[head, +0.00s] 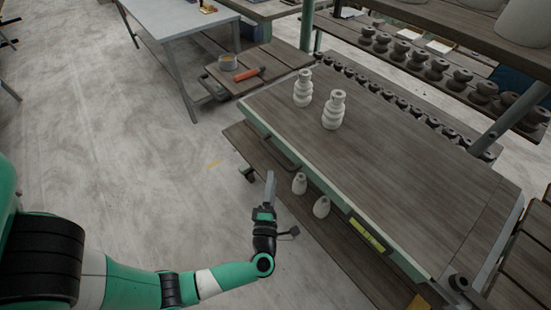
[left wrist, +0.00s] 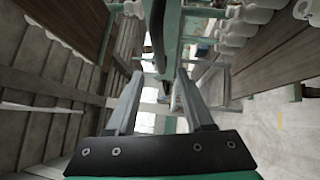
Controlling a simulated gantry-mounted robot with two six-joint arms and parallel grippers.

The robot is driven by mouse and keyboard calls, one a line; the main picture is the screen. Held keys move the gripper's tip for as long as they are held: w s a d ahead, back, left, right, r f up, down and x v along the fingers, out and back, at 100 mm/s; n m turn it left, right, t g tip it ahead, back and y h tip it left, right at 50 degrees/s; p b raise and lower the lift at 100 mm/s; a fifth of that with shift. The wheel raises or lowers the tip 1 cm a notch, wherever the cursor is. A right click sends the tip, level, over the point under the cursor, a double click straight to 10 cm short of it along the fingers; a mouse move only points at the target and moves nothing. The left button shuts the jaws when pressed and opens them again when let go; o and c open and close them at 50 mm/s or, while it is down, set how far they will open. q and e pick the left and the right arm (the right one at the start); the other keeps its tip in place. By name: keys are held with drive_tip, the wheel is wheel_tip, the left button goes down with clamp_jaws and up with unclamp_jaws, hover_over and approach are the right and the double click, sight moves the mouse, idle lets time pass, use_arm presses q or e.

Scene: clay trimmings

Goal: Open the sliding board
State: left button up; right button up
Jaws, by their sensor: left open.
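The wooden board (head: 390,170) is the wide top of a green-framed table and fills the middle right of the head view. A dark, bar-like handle (head: 281,150) runs along its near left edge, and a dark curved bar also shows in the left wrist view (left wrist: 158,40). I cannot tell whether the board has slid. My left gripper (head: 270,181) is near that edge, just below the handle in the head view. Its two fingers stand apart in the left wrist view (left wrist: 158,85), with nothing held between them. My right gripper is not in view.
Two white stacked clay pieces (head: 333,112) stand on the board's far left part. Two small white pieces (head: 321,207) stand on the lower shelf (head: 350,238) beside my gripper. A yellow-green level (head: 367,234) is at the table's front edge. The floor (head: 140,150) at left is clear.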

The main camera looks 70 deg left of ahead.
sight(275, 155)
use_arm(q)
drive_tip(key=b+x, duration=0.1)
drive_tip(key=x, duration=0.8)
drive_tip(key=shift+w+a+b, duration=0.2)
drive_tip(key=shift+w+b, duration=0.05)
drive_tip(key=shift+b, duration=0.1)
clamp_jaws()
idle(0.8)
